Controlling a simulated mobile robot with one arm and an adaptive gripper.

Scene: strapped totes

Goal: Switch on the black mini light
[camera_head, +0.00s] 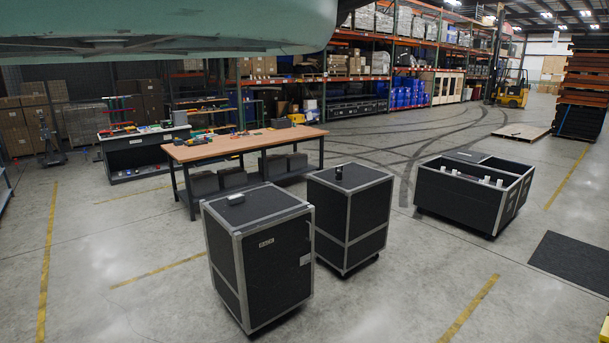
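One small black object (339,173) stands upright near the back left of the middle case's top. Either could be the black mini light; both are too small to tell, and I cannot see whether any light is on. My gripper is not in view.
The near left case (275,265) and middle case (350,218) stand close together. An open black crate (455,200) is at the right. Behind is a wooden-topped workbench (225,149) with tools. The floor in front and right is mostly clear, with a dark mat (572,263).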

